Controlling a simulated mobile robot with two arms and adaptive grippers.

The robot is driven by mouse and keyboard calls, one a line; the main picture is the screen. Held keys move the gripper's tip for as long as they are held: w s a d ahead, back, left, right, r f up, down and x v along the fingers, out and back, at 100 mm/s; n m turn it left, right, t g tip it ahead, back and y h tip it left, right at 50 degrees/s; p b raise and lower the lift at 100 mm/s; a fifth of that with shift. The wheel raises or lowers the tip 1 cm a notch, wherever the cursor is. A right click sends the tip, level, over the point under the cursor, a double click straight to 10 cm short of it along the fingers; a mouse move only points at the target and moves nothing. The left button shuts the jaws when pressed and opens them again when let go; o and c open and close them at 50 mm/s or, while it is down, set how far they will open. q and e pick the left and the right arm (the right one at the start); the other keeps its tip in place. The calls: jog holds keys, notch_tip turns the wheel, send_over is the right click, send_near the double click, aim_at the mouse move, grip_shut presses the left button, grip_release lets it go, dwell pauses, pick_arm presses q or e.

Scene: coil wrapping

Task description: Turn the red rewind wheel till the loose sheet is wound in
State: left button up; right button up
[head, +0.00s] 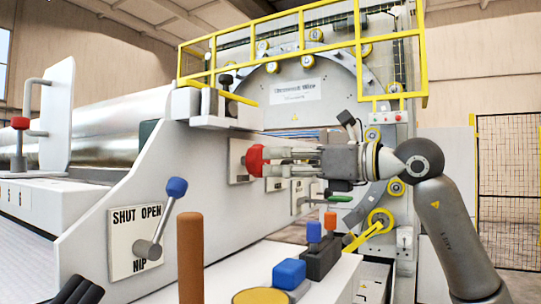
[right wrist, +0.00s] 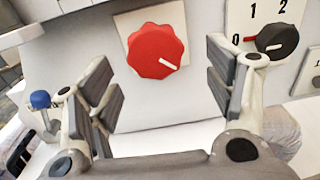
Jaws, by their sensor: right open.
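The red rewind wheel (head: 254,159) is on a pale plate on the machine's side wall. In the right wrist view, the red wheel (right wrist: 153,48) has a scalloped rim and a white mark pointing to the lower right. My right gripper (head: 274,160) is in front of the wheel, its fingers pointing at it. In the right wrist view the fingers are spread wide, with the wheel between and beyond them and nothing held. Dark finger-like parts at the bottom left of the head view seem to be my left gripper (head: 78,291), mostly cut off. I cannot make out the loose sheet.
A black selector knob (right wrist: 277,40) marked 0, 1, 2 is right of the wheel. A blue-tipped nip lever (head: 162,220) stands on the SHUT/OPEN plate (head: 125,247). A brown post (head: 190,258) and blue block (head: 289,273) stand in front. A yellow railing (head: 300,45) is above.

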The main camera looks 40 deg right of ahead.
aim_at(265, 161)
jog(key=shift+p+x, duration=0.4)
jog(key=shift+x, duration=1.3)
jog(key=shift+d, duration=0.15)
jog(key=c, duration=0.4)
jog(key=shift+s+a+r, duration=0.1)
jog(key=shift+s+a, duration=0.1)
jog(key=shift+a, duration=0.05)
jog(key=c, duration=0.5)
jog(key=shift+d, duration=0.1)
jog(key=shift+c, duration=0.8)
